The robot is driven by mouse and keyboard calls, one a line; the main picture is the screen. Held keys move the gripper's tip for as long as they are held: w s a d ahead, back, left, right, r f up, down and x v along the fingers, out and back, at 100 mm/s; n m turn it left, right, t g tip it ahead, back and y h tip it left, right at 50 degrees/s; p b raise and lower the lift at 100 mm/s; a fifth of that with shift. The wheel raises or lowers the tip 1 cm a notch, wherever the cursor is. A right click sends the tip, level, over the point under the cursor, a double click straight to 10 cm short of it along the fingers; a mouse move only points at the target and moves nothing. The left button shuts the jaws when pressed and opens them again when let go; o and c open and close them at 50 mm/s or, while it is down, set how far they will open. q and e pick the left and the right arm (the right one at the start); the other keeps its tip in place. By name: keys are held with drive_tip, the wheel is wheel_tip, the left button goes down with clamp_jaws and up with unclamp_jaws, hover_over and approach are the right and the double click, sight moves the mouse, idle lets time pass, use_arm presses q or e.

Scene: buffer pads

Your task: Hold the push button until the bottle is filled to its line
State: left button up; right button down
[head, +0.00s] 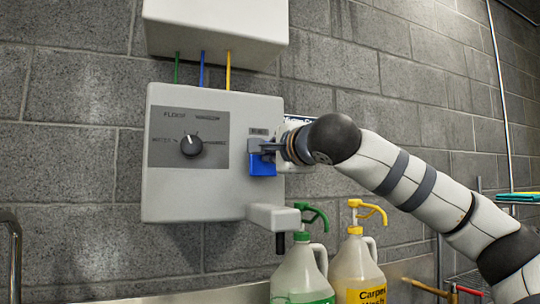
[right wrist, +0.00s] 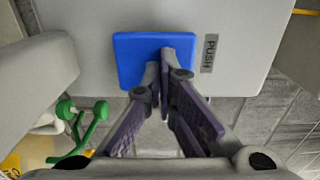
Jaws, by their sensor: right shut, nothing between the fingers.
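The blue push button (head: 262,165) is on the right side of the front of the grey dispenser (head: 215,198). In the right wrist view the button (right wrist: 135,62) shows beside a PUSH label. My right gripper (head: 262,147) is shut and empty, with its fingertips (right wrist: 166,60) over the button's face; they appear to touch it, but I cannot tell how far it is pressed. The dispenser's spout (head: 273,216) has a dark nozzle (head: 280,243) pointing down. The bottle under it and its line cannot be made out. My left gripper is out of view.
A jug with a green pump (head: 300,268) and a jug with a yellow pump (head: 358,262) stand below right of the dispenser. A dial (head: 191,145) is on the panel. A white box (head: 215,28) with coloured tubes hangs above. A wire rack with cloths (head: 518,197) is at right.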

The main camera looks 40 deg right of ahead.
drive_tip(key=shift+x, duration=0.95)
idle(7.0)
